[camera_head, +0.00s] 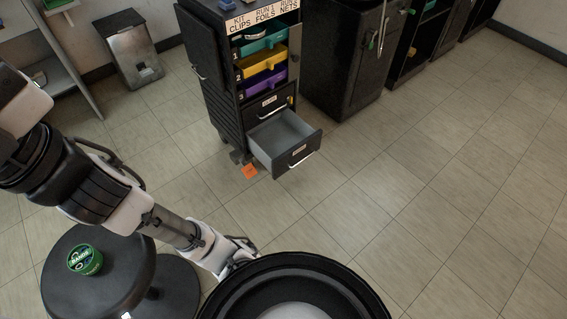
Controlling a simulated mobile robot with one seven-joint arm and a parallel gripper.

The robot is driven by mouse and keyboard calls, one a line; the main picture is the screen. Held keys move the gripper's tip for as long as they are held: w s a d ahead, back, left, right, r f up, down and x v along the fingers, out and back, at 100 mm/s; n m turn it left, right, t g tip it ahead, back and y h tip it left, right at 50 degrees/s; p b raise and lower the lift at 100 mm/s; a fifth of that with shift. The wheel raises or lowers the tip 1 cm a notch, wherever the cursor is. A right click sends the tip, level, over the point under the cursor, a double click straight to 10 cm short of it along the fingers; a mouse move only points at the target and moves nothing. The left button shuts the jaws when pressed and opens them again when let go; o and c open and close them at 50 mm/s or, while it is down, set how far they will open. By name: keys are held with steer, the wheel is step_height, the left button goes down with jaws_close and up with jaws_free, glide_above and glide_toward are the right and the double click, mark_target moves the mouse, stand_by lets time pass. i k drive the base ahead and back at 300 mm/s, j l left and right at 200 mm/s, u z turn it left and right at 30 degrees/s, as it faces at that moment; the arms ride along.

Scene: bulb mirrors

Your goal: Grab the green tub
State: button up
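A small green tub (85,260) with dark lettering stands on a round black stool top (120,287) at the lower left. My arm reaches in from the left edge and passes above and to the right of the tub. My gripper (238,256) is at the arm's end, right of the tub and well apart from it. The black round rim at the bottom partly hides the gripper, so its fingers are too unclear to tell open from shut.
A black cabinet (212,85) with colored trays stands at the back, its lower grey drawer (283,138) pulled out. An orange piece (250,171) lies on the floor beside it. A metal bin (131,50) stands at the back left. The tiled floor at right is clear.

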mark_target(84, 260)
steer(key=u, duration=1.8)
steer(key=k+j+z, duration=0.3)
steer(key=k+j, duration=0.15)
steer(key=j, duration=0.15)
steer(key=i+z, duration=0.25)
steer(key=i+j+z, duration=0.1)
steer(key=z, duration=0.15)
